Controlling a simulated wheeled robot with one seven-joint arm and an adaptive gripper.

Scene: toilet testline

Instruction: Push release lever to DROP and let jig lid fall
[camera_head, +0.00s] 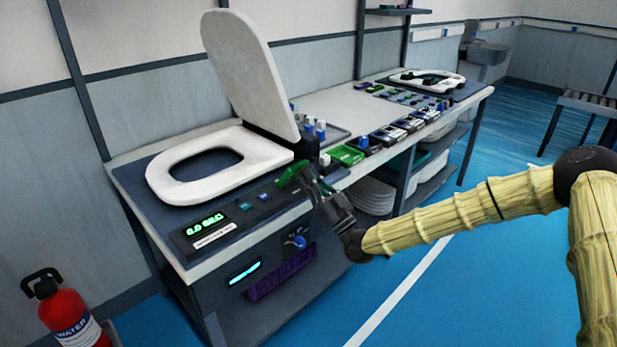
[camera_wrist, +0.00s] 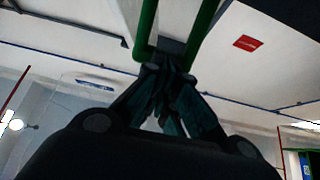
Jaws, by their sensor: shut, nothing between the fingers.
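The white jig lid (camera_head: 250,75) stands raised, tilted slightly back, behind the white seat ring (camera_head: 170,187) on the test bench. A green handle (camera_head: 290,174), which looks like the release lever, shows at the bench's right front, beside a dark post (camera_head: 307,150). My gripper (camera_head: 306,178) is shut and empty, close to this green handle; I cannot tell whether they touch. In the wrist view my gripper (camera_wrist: 168,78) points up at green bars (camera_wrist: 147,28), which seem part of the handle. The lever's DROP marking is not readable.
The bench front has a green display (camera_head: 205,226) and a blue knob (camera_head: 296,242). A long table (camera_head: 345,110) with switches and small trays continues to the right. A red extinguisher (camera_head: 72,315) stands at lower left. The blue floor (camera_head: 470,280) at right is free.

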